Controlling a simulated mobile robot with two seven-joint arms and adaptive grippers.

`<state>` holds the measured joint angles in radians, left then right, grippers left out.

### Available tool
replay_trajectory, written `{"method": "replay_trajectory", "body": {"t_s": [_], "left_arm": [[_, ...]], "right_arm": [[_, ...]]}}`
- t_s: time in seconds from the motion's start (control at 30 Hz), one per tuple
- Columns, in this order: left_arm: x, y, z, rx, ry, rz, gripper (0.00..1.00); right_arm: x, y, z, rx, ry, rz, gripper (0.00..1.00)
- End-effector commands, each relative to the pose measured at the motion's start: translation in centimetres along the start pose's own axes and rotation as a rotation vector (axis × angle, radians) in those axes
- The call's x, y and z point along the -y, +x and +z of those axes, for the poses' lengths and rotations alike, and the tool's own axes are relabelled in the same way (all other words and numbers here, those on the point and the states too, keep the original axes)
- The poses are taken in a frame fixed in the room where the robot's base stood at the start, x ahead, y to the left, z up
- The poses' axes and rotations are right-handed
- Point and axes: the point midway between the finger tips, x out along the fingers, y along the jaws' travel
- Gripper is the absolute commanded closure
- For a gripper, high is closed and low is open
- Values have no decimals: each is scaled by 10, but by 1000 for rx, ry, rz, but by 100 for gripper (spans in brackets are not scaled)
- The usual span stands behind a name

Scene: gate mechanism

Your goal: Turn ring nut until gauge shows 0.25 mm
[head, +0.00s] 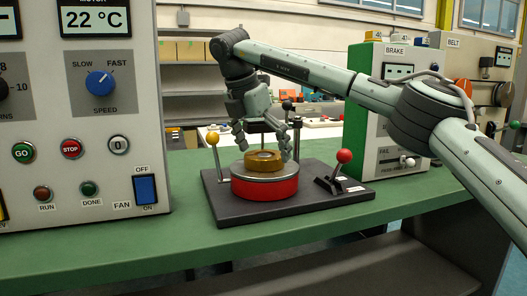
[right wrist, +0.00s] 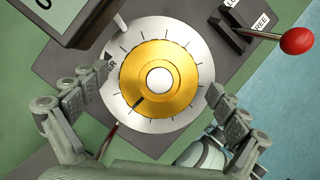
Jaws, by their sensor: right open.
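The brass ring nut (head: 264,160) sits on a silver dial plate above a red round base (head: 264,187). In the right wrist view the golden ring nut (right wrist: 185,85) has a dark mark at its lower left, with tick marks on the silver dial (right wrist: 200,55) around it. My right gripper (head: 264,145) points down over the nut. Its fingers are open, one on each side of the nut and apart from it in the wrist view (right wrist: 165,108). A gauge box (right wrist: 65,15) shows partly at the upper left, with only a "0" readable. My left gripper is not in view.
A red-knobbed lever (head: 344,157) stands right of the nut, near a "FREE" label in the wrist view. A yellow-knobbed post (head: 212,139) stands left. A control panel (head: 80,110) fills the left; a green BRAKE box (head: 358,115) stands behind right. The front bench strip (head: 200,240) is clear.

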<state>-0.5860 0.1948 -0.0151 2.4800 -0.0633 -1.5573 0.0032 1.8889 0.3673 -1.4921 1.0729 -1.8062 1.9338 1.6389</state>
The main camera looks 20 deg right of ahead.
Motion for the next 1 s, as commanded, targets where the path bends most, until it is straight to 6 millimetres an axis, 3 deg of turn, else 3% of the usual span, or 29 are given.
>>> {"method": "replay_trajectory", "body": {"t_s": [0.17, 0.6, 0.8, 1.0], "left_arm": [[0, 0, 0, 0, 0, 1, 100], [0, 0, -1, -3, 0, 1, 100], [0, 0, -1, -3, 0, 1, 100], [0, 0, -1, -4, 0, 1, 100]], "right_arm": [[-1, -16, 0, 1, 0, 3, 2], [0, -103, 0, 3, 1, 1, 2], [0, -119, 0, 1, 0, 0, 2], [0, -120, 0, -1, 0, 0, 2]]}}
